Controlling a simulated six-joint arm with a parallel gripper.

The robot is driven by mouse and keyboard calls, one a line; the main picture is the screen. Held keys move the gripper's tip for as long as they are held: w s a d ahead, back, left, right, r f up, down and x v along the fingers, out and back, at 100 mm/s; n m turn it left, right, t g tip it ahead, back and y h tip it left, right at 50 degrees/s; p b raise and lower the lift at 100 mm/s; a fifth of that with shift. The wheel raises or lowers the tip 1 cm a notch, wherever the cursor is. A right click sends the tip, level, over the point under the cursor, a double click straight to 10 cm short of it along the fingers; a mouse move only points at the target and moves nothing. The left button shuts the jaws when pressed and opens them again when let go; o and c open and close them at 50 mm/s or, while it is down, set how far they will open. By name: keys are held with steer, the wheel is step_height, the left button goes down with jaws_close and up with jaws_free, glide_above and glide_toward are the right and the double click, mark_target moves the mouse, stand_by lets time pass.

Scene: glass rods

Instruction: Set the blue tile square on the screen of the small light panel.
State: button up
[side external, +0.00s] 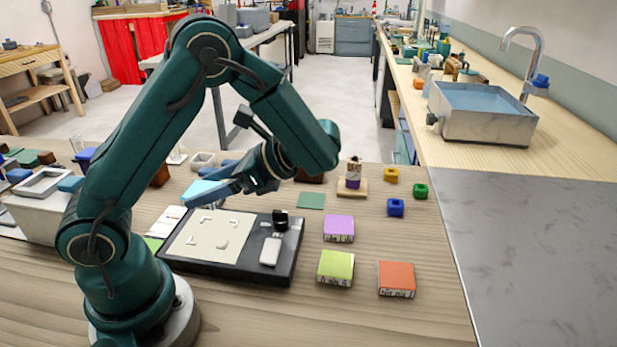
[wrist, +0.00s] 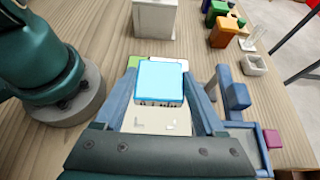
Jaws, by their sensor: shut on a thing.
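The blue tile (wrist: 160,82) is light blue with dark marks on its near edge. My gripper (wrist: 158,92) is shut on it, with one finger on each side in the wrist view. In the side view, the tile (side external: 199,192) shows partly behind my gripper (side external: 205,184), over the far-left part of the light panel. The light panel (side external: 281,266) has a black frame and a cream screen (side external: 196,248) with pale corner marks. The tile seems held above the panel; its exact height is unclear. In the wrist view, the tile hides part of the screen (wrist: 150,122).
Purple (side external: 339,226), green (side external: 335,266) and orange (side external: 396,277) tiles lie right of the panel. A black knob (side external: 280,218) and a white block (side external: 270,251) stand up from the panel's right side. A flat green square (side external: 311,200) lies behind. The front right table is clear.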

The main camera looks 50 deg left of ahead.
mark_target(221, 234)
steer(key=shift+f, duration=3.75)
steer(key=o, duration=1.5)
steer(key=shift+w, duration=0.1)
